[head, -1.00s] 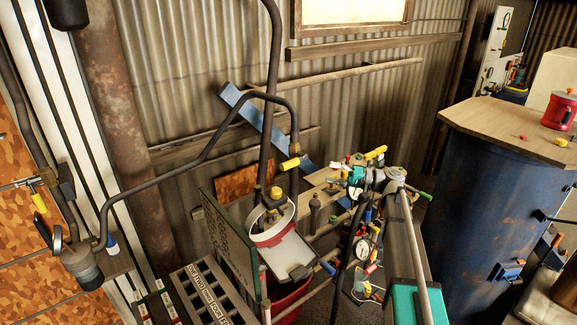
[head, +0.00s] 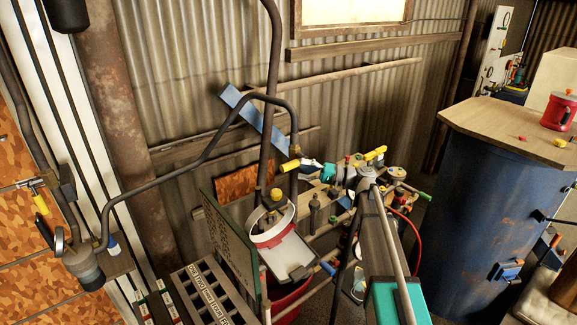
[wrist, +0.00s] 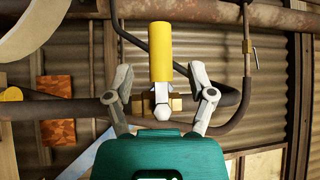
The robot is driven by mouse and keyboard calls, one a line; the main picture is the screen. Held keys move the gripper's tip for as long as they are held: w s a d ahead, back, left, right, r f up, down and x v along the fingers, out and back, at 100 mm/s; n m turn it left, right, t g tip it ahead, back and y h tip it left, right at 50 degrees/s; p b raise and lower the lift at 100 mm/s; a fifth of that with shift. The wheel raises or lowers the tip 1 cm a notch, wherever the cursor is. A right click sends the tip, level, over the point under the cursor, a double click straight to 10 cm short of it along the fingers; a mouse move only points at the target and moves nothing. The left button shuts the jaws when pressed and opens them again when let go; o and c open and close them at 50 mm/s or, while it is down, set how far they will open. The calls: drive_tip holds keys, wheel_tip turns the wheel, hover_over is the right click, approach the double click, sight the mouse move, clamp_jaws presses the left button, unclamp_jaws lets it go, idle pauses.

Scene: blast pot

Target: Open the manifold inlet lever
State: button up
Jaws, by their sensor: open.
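A lever with a yellow handle (head: 290,165) sits on a valve at the lower end of the bent dark pipe, in the head view. In the wrist view the yellow handle (wrist: 161,50) stands upright in the picture, above a brass valve body (wrist: 176,103). My gripper (head: 308,163) is just right of this lever in the head view. In the wrist view my open gripper (wrist: 160,74) has one finger on each side of the lever, with gaps between. I cannot tell how deep the handle lies between the fingers.
Another yellow handle (head: 375,154) is on the right among cluttered fittings. A blue barrel (head: 480,190) stands at right. The corrugated wall (head: 225,60) is behind.

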sight(294, 167)
drive_tip(key=shift+w+a+r+p, duration=0.1)
drive_tip(key=shift+a+r+p, duration=0.1)
drive_tip(key=shift+a, duration=1.05)
drive_tip(key=shift+w+a+r+p, duration=0.1)
drive_tip(key=shift+a+r, duration=0.05)
drive_tip(key=shift+a, duration=1.1)
drive_tip(key=shift+c, duration=0.2)
clamp_jaws()
